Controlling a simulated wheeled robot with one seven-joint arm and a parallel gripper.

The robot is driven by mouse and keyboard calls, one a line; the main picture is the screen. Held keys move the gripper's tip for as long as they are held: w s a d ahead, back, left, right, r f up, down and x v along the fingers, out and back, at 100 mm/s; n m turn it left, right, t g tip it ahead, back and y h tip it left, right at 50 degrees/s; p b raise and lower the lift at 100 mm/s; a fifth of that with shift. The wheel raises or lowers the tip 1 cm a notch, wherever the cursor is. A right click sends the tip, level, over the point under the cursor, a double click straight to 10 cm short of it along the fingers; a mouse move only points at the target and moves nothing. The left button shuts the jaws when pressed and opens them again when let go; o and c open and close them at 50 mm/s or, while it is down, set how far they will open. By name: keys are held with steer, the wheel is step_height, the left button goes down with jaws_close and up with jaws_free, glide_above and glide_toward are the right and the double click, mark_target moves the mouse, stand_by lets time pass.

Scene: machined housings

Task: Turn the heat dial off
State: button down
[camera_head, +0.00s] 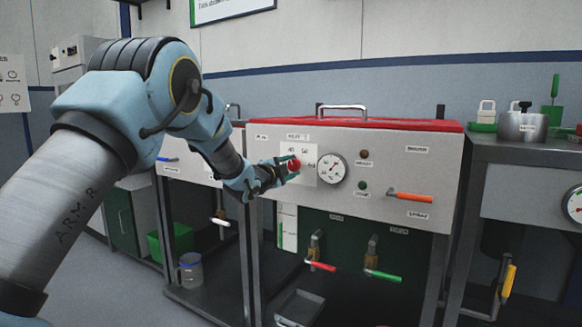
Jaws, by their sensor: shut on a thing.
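The heat dial is a small red knob (294,165) on a white plate on the front panel of the grey machine (430,170) with a red top. A label stands above it and marks surround it; they are too small to read for its setting. My gripper (290,168) reaches in from the left and is shut on the red knob, with its fingers around it. The fingers hide part of the knob and of the plate. My arm fills the left of the view.
A round gauge (332,171) sits just right of the dial. An orange-handled lever (410,196) sticks out further right. Red (320,266) and green (383,276) valve handles hang below. A metal pot (522,124) stands on the right bench.

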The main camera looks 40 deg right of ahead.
steer(key=n, duration=0.3)
steer(key=shift+n+p, duration=0.35)
steer(key=shift+n, duration=0.05)
steer(key=n+p, duration=0.1)
steer(key=n, duration=0.2)
steer(key=shift+n, duration=0.3)
steer(key=n+p, duration=0.1)
steer(key=n, duration=0.5)
steer(key=shift+p, duration=0.3)
steer(key=shift+f+n, duration=0.1)
steer(key=shift+n, duration=0.3)
steer(key=shift+c, duration=1.4)
jaws_free()
